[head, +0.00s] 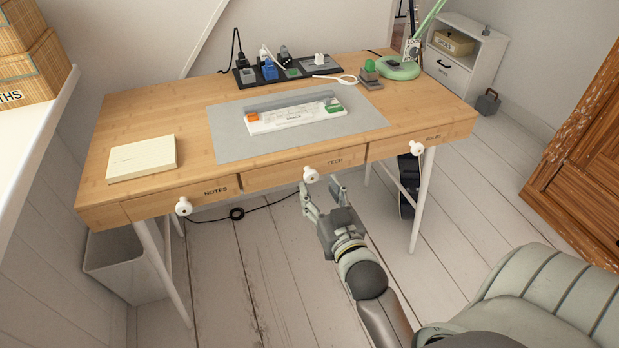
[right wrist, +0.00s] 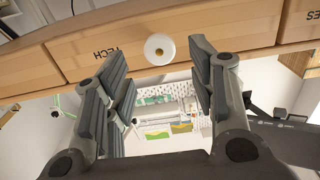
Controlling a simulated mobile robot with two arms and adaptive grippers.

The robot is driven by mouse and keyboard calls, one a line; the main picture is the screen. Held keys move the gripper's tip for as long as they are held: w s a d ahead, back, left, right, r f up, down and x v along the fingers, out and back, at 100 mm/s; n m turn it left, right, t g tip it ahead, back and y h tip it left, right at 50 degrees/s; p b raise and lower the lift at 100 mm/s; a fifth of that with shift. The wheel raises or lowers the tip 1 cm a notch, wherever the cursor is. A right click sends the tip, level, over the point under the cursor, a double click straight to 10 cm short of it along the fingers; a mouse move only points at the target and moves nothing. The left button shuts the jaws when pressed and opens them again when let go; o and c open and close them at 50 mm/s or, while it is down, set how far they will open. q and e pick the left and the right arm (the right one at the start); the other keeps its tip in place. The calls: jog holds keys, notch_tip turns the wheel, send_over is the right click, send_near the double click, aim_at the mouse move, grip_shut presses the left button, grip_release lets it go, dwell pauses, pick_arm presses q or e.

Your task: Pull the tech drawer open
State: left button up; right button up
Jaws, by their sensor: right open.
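The tech drawer (head: 280,176) is the middle of three drawers in the wooden desk, labelled TECH, and its front looks flush with its neighbours. Its round white knob (head: 311,174) has a brass-coloured centre. In the right wrist view the drawer front (right wrist: 90,55) crosses the upper part, and the knob (right wrist: 160,49) shows between and beyond my fingertips. My right gripper (head: 321,190) is open and empty, just in front of and below the knob. In the right wrist view its fingers (right wrist: 160,68) stand on either side of the knob's line, with no clear contact. My left gripper is not in view.
The NOTES drawer knob (head: 183,206) and the right-hand drawer knob (head: 417,149) stick out on either side. A green chair (head: 548,290) stands at lower right; a bin (head: 121,268) is under the desk.

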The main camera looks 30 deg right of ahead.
aim_at(312, 178)
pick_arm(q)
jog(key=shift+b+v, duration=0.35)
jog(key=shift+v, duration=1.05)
pick_arm(e)
jog(key=shift+x, duration=3.05)
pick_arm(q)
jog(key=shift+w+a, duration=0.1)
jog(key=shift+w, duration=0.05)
pick_arm(e)
grip_shut()
